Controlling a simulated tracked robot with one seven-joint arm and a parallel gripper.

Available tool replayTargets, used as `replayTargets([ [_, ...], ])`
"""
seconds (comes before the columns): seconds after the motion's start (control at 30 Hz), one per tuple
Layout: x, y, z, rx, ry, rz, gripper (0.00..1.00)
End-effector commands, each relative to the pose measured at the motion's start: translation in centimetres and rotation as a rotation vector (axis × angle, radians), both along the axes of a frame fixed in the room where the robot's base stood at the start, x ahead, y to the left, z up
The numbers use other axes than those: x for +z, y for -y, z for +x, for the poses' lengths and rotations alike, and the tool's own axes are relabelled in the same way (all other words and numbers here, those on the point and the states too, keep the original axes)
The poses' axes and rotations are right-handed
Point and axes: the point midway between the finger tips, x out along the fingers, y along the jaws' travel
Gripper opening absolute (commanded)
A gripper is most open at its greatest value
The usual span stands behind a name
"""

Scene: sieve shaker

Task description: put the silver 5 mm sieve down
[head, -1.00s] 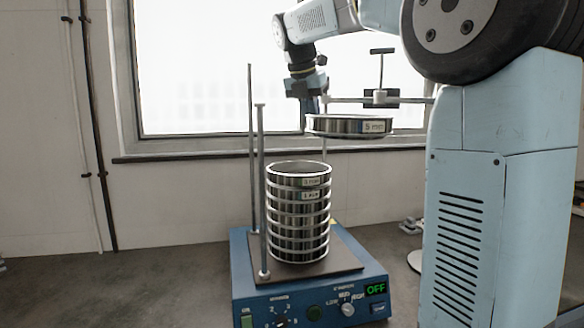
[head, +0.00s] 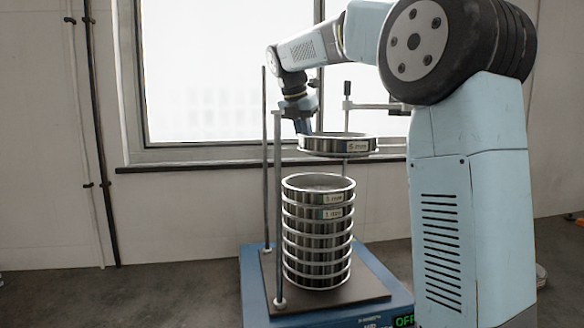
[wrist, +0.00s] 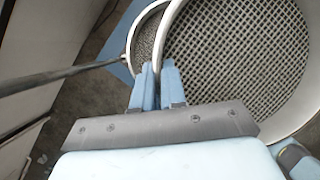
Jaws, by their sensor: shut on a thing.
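The silver 5 mm sieve (head: 337,144) is a shallow metal ring with a "5 mm" label, held level above the sieve stack. In the wrist view its coarse mesh (wrist: 236,55) fills the right side. My gripper (head: 303,131) is shut on its left rim; the blue fingers show in the wrist view (wrist: 158,85). The stack of silver sieves (head: 317,238) stands upright on the shaker (head: 388,298), its top open. A visible gap separates the held sieve from the stack. The stack's top sieve (wrist: 145,40) is partly hidden beneath in the wrist view.
Upright rods (head: 279,215) stand at the left of the stack, and one passes close to my gripper in the wrist view (wrist: 60,75). A clamp bar (head: 385,105) is behind the held sieve. The shaker's display reads OFF. Bench (head: 150,295) is clear at left.

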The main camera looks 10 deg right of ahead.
Motion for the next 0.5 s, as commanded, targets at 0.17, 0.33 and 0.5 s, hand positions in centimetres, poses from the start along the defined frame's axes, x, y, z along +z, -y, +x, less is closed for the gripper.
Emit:
replayTargets([
  [0.17,-2.5,-1.7,2.6,0.004,-0.001,0.0,0.0],
  [0.33,-4.7,-2.6,4.2,0.004,-0.001,0.0,0.0],
  [0.5,-5.6,-3.0,4.8,0.003,0.0,-0.001,0.0],
])
